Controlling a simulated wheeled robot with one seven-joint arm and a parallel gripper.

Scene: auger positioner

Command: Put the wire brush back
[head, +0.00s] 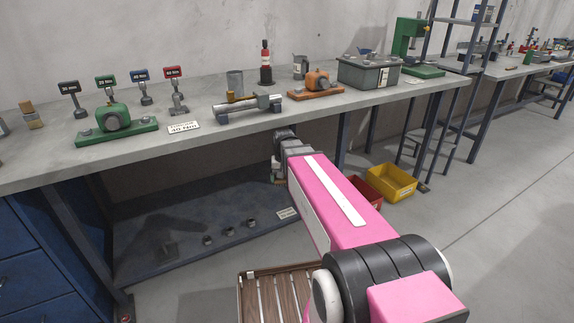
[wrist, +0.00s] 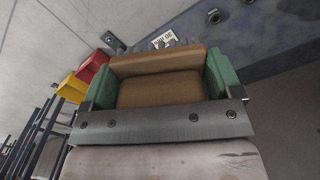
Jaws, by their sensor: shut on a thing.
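My gripper (wrist: 162,74) has its two green-padded fingers shut on a brown wooden block, which I take to be the wire brush (wrist: 158,88). Its bristles cannot be made out clearly. In the head view my arm reaches to the front edge of the grey workbench (head: 210,105), and my wrist is below the bench top, over the lower shelf. The gripper and the brush are mostly hidden there. A small label card (head: 286,213) lies on the dark lower shelf (head: 190,270); a card also shows just beyond the brush in the wrist view (wrist: 163,38).
Several small metal parts (head: 230,232) sit on the lower shelf. The bench top carries a green fixture (head: 113,120), a grey cylinder tool (head: 248,108) and a grey box (head: 369,72). Yellow (head: 391,181) and red (head: 366,190) bins stand on the floor to the right.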

